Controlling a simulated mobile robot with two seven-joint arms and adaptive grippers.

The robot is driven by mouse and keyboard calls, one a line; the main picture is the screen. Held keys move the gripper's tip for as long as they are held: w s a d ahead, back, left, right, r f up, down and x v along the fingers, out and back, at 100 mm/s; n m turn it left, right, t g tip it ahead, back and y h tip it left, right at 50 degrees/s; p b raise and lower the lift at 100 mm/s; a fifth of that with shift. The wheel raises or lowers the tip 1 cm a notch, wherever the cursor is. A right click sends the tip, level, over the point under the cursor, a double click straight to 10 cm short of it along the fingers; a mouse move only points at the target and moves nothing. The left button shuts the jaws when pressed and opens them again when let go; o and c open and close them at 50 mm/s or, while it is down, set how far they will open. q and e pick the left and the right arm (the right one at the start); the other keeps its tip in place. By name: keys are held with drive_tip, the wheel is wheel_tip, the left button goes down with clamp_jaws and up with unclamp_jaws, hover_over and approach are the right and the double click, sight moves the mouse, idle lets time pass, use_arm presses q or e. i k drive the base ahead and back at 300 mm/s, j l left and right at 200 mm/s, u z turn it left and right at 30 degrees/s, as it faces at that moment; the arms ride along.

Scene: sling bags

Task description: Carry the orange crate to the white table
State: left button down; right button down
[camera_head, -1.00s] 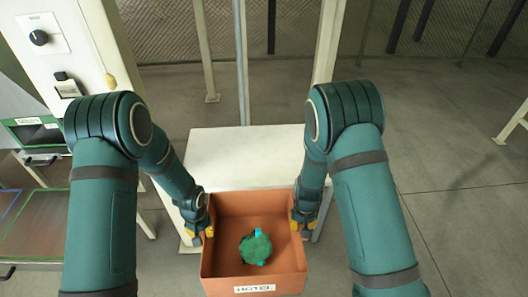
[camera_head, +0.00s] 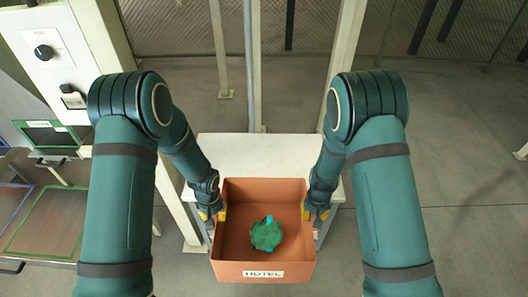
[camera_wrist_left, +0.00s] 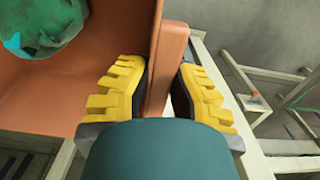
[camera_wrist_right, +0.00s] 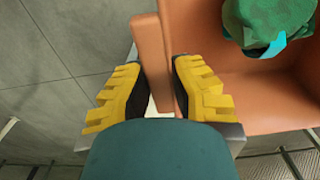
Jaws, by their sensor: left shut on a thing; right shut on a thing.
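The orange crate (camera_head: 232,262) is held level between my grippers, with a "HOTEL" label on its near wall. A green bundle (camera_head: 266,234) with a light blue part lies inside it. My left gripper (camera_head: 211,215) is shut on the crate's left wall; the left wrist view shows its yellow fingers (camera_wrist_left: 155,95) on both sides of the wall. My right gripper (camera_head: 317,213) is shut on the right wall, also clear in the right wrist view (camera_wrist_right: 163,95). The white table (camera_head: 255,150) lies beyond the crate, whose far part overlaps the tabletop in the head view. I cannot tell if they touch.
A pale post (camera_head: 222,60) and other uprights stand behind the table, before a mesh fence (camera_head: 300,20). A white panel with a black knob (camera_head: 44,52) is at the left. Grey floor (camera_head: 450,170) is open at the right.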

sight(264, 167)
drive_tip(key=i, duration=1.25)
